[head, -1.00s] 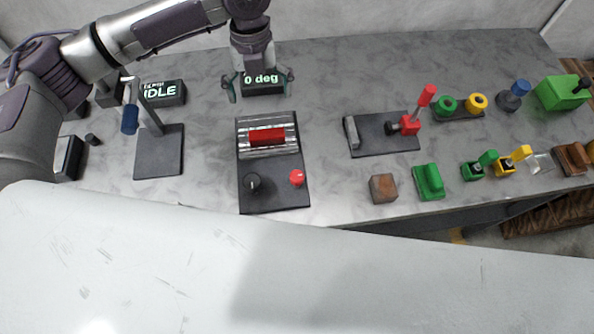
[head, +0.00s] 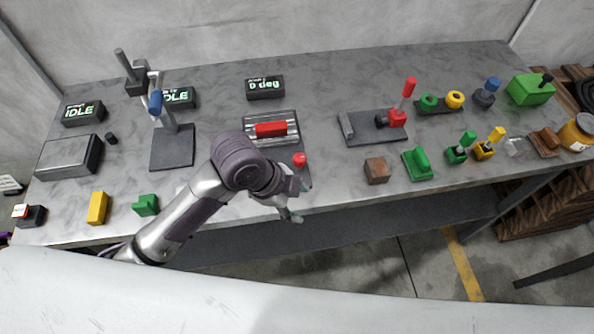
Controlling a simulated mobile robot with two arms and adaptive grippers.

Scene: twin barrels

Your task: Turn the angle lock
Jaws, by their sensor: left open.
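The dark-based angle fixture (head: 306,176) stands mid-table, with a red block (head: 271,129) lying across its silver ribbed part. A red knob (head: 299,160) with a small light mark sits at its near right; I take it for the angle lock. The black knob at its near left is hidden by my arm. A display (head: 265,87) behind the fixture reads 0 deg. My left gripper (head: 291,207) is open and seems empty near the table's front edge, below the red knob in the picture and apart from it. My right gripper is not in view.
To the left stand a dark press-like stand (head: 172,147) with a blue-handled lever, and a grey box (head: 70,157). To the right are a red-levered clamp (head: 397,117), a brown cube (head: 377,169) and a green block (head: 418,164). Table between fixture and clamp is clear.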

